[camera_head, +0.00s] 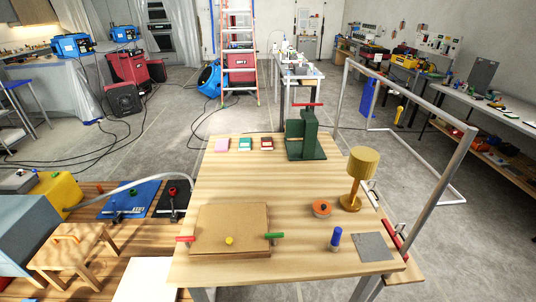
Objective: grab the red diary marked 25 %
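Three small books lie flat in a row at the back left of the wooden table (330,225). The rightmost is a dark red diary (266,144) with a pale patch on it; any marking is too small to read. A green book (245,144) lies just left of it, and a pink book (221,144) lies at the left end. Small gaps separate them. Neither of my grippers shows in the head view.
A green press-like tool (304,142) with a red handle stands right of the red diary. A yellow lamp (360,170), an orange round item (321,208), a blue cylinder (336,238) and a grey plate (372,247) stand nearer. The table's middle is clear.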

